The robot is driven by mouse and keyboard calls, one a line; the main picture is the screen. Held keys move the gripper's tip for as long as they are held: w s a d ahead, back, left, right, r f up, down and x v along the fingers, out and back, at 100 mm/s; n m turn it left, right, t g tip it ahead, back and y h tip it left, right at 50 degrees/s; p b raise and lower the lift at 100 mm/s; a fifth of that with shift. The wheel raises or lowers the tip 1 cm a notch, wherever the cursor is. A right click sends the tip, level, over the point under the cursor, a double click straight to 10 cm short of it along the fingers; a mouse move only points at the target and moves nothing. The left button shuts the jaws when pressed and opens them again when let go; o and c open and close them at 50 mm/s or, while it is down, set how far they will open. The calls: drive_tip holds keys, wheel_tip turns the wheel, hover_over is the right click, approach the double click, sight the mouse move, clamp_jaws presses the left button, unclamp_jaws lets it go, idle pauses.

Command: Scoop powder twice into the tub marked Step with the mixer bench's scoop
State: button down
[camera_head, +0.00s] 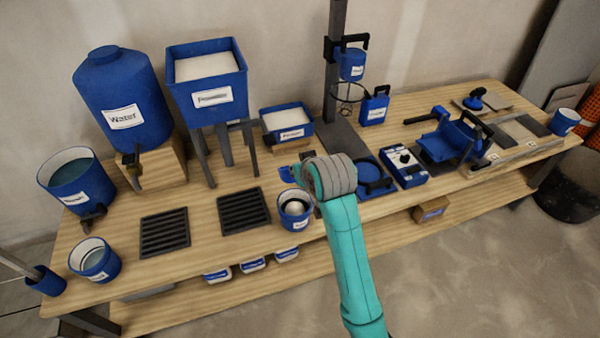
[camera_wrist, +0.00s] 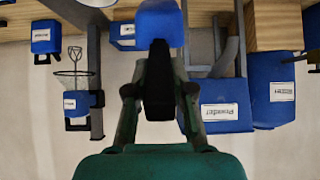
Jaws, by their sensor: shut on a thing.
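My gripper (camera_head: 322,178) is above the middle of the bench, partly hidden by my arm. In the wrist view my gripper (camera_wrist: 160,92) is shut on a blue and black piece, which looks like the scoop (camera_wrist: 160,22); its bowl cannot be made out. A little blue (camera_head: 287,174) shows left of my gripper in the head view. A small blue tub (camera_head: 294,222) with a white mound inside stands just left of and below my gripper; its label is too small to read. A blue powder box (camera_head: 286,122) with white contents sits behind.
A tall blue powder hopper (camera_head: 205,95) on legs and a water tank (camera_head: 122,100) stand at the back left. Two black grates (camera_head: 165,230) lie in front. Another labelled tub (camera_head: 95,262) is at the front left. A mixer stand (camera_head: 333,70) and blue control box (camera_head: 404,168) are right.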

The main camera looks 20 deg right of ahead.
wheel_tip(320, 180, up, 5)
drive_tip(key=t, duration=0.6)
drive_tip(key=shift+f, duration=0.15)
